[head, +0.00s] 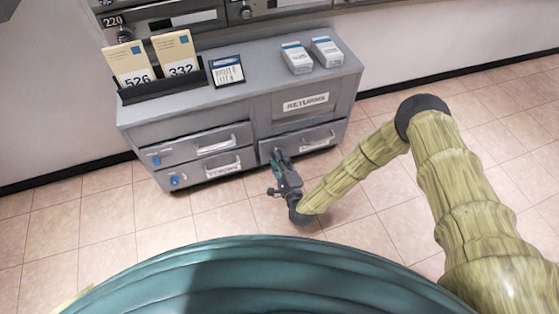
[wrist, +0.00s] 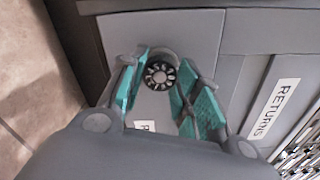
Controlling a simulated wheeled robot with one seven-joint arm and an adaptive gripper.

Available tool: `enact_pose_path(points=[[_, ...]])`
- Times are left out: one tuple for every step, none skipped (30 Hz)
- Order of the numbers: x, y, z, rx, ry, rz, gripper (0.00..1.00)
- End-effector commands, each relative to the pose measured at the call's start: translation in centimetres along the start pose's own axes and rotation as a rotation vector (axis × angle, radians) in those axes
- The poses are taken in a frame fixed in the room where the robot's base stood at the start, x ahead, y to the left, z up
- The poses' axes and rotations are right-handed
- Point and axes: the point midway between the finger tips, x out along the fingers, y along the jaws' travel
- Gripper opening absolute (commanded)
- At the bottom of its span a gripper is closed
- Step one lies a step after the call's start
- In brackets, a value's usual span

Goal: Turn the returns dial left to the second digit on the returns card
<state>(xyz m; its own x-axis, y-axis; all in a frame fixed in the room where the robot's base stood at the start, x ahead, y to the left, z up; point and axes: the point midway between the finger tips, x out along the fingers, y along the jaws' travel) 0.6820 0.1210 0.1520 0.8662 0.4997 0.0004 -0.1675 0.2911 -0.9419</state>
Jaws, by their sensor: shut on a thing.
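The returns dial (wrist: 160,75) is a small black round knob with white digits around its rim. In the wrist view it sits between the teal finger pads of my gripper (wrist: 161,82), which is shut on it. In the head view my gripper (head: 279,158) reaches the front of the grey cabinet (head: 190,133) at the lower right drawer and hides the dial. A framed card (head: 228,71) with a blue header stands on the cabinet top; its writing is too small to read. A RETURNS label (head: 306,102) is on the panel above.
Two envelopes marked 526 (head: 133,67) and 332 (head: 178,56) stand in a black holder (head: 162,85). Two small boxes (head: 297,58) (head: 326,52) stand at the top right. Drawers with handles (head: 218,146) and blue knobs (head: 155,160) are at left. Tiled floor in front is clear.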

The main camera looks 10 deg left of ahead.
Motion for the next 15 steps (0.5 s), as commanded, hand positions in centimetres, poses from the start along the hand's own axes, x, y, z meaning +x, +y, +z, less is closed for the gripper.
enact_pose_path(points=[[0.01,-0.02,-0.04,0.000,0.000,0.000,0.08],[0.01,-0.02,-0.03,0.000,0.000,0.000,0.36],[0.01,-0.02,-0.03,0.000,0.000,0.000,0.43],[0.01,-0.01,-0.03,0.000,0.000,0.000,0.48],[0.01,-0.01,-0.03,0.000,0.000,0.000,0.54],[0.01,-0.01,-0.03,0.000,0.000,0.000,0.55],[0.01,-0.01,-0.02,0.000,0.000,0.000,0.55],[0.01,-0.01,-0.02,0.000,0.000,0.000,0.55],[0.00,-0.01,-0.02,0.000,0.000,0.000,0.55],[0.00,0.00,-0.02,0.001,0.000,0.000,0.55],[0.00,0.00,-0.01,0.001,0.000,0.000,0.55],[0.00,0.00,-0.01,0.001,0.000,0.000,0.55],[0.00,0.00,-0.01,0.001,0.000,0.000,0.55],[-0.03,0.00,-0.01,0.001,0.000,0.000,0.55],[-0.10,0.01,-0.01,0.001,0.000,0.001,0.55]])
